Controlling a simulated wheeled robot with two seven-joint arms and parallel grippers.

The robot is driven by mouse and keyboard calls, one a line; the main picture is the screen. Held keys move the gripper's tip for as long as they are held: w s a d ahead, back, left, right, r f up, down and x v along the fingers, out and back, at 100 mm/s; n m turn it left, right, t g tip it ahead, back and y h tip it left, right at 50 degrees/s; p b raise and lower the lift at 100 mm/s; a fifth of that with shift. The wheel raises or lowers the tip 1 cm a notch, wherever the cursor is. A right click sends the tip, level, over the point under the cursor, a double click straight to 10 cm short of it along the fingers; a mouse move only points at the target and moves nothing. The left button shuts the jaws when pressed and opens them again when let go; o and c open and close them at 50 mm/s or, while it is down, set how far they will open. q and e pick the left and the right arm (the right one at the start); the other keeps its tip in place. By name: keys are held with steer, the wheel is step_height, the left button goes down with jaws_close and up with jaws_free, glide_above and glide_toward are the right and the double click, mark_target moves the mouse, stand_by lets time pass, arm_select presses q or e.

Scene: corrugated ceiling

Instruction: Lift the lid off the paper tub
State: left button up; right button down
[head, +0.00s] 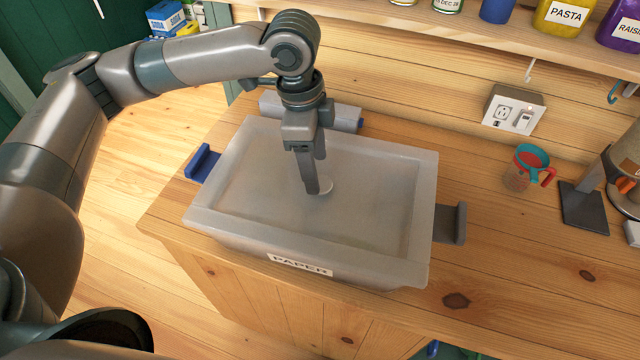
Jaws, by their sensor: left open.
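The paper tub (302,266) is a pale grey, translucent box with a "PAPER" label on its front, standing on the wooden counter. Its lid (370,192) is on top, a recessed panel with a small round pale knob (325,188) near the middle. A blue handle (202,163) sticks out at the tub's left side and a grey one (450,223) at its right. My left gripper (318,189) points down at the knob, its fingertips right at it. Whether they touch the knob is unclear. My right gripper is not in view.
A grey cylinder-like object (346,117) lies behind the tub. To the right are a power outlet box (513,109), a measuring cup (527,168) and a machine with a dark base (584,207). A shelf (440,27) with jars runs along the back wall.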

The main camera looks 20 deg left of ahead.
mark_target(319, 175)
arm_select(q)
steer(key=f, duration=0.1)
steer(key=f+p, duration=0.1)
steer(key=f, duration=0.1)
steer(key=shift+d, duration=0.3)
steer(key=shift+f, duration=0.45)
steer(key=c, duration=1.3)
steer(key=shift+r, duration=0.2)
